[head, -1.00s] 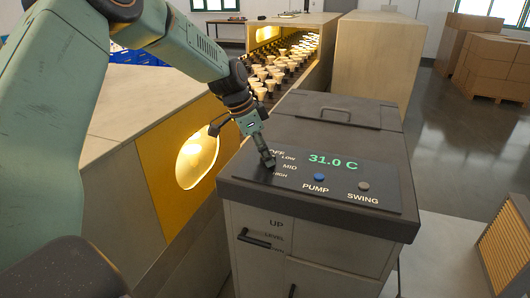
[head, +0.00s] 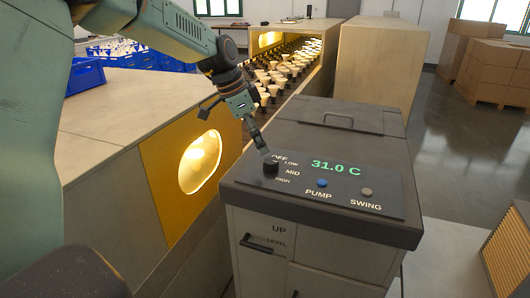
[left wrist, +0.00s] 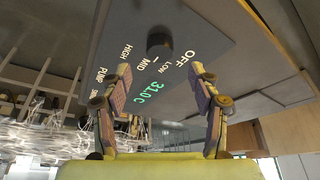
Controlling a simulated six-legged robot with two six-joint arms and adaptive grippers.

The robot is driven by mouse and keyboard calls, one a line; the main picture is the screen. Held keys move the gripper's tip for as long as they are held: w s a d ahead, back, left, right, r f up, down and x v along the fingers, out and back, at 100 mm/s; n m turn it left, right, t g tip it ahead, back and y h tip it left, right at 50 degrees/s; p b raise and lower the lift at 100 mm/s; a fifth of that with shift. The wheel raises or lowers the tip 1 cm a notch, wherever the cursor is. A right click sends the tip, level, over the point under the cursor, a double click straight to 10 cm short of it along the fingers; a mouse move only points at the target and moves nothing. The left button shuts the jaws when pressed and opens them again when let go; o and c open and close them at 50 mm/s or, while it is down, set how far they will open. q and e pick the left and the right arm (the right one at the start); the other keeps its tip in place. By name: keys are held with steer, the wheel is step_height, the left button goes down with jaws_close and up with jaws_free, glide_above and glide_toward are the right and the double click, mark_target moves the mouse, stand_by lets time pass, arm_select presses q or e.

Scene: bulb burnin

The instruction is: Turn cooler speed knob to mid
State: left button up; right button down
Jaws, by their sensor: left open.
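The cooler speed knob (head: 270,166) is a small dark round knob on the cooler's black panel (head: 385,190), beside the words OFF, LOW, MID and HIGH. It also shows in the left wrist view (left wrist: 159,41), beyond the fingertips. I cannot read for certain which word it points to. My left gripper (head: 263,150) is just above and behind the knob in the head view, its fingers pointing down at it. In the left wrist view the two fingers (left wrist: 160,72) are spread apart with nothing between them; the knob appears clear of them. My right gripper is not in view.
The panel has a green 31.0 C display (head: 335,167), a blue PUMP button (head: 321,183) and a grey SWING button (head: 366,192). The cooler lid has a handle (head: 338,119). A tunnel with rows of bulbs (head: 285,70) lies behind, and blue crates (head: 87,74) stand at the left.

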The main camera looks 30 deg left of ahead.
arm_select(q)
steer(key=shift+v, duration=2.75)
steer(key=shift+d, duration=0.1)
